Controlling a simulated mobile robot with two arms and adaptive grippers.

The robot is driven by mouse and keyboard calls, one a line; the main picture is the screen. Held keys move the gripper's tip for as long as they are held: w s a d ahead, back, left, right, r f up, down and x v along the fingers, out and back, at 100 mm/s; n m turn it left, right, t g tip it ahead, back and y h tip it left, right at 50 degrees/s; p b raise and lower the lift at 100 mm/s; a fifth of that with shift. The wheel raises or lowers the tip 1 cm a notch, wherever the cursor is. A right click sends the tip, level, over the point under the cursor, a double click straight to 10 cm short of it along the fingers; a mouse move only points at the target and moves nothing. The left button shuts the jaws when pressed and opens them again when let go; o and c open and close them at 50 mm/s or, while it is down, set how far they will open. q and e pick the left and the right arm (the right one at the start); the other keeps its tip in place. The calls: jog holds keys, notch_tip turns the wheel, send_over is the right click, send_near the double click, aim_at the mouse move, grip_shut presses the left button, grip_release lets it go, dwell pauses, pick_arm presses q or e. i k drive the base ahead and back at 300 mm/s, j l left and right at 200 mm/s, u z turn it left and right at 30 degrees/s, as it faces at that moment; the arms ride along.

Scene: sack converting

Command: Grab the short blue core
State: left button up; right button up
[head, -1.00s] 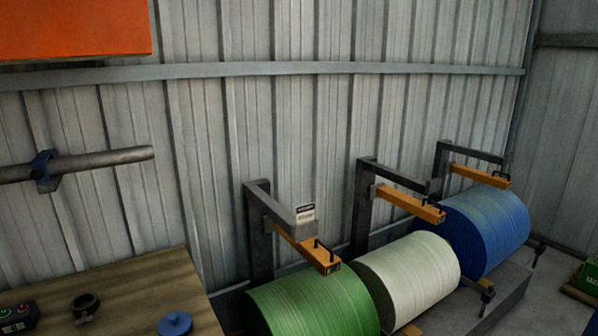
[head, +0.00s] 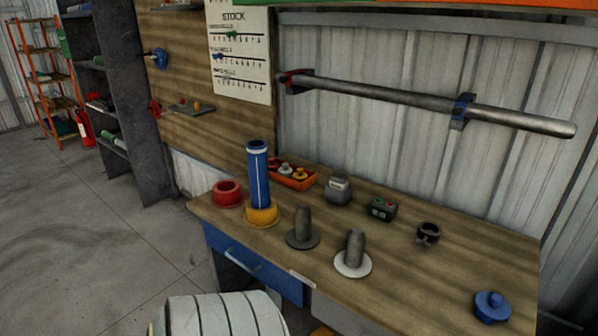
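A blue tube-shaped core (head: 257,178) with a pale stripe stands upright on a yellow round base (head: 262,215), near the left end of the wooden workbench (head: 400,270) in the head view. It is the only blue tube on the bench. A low blue disc with a knob (head: 491,306) lies at the bench's right front. Neither of my grippers is in view.
A red ring (head: 227,192) stands left of the core, and an orange tray (head: 291,177) is behind it. A grey spindle (head: 303,230) and a white-based spindle (head: 354,255) stand to its right. A long bar (head: 400,97) runs along the wall. Floor at left is clear.

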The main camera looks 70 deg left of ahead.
aim_at(257, 150)
jog(key=u, duration=2.45)
jog(key=i+j, duration=0.2)
jog(key=j, duration=0.15)
jog(key=i+j+u, duration=0.1)
jog(key=i+j, duration=0.15)
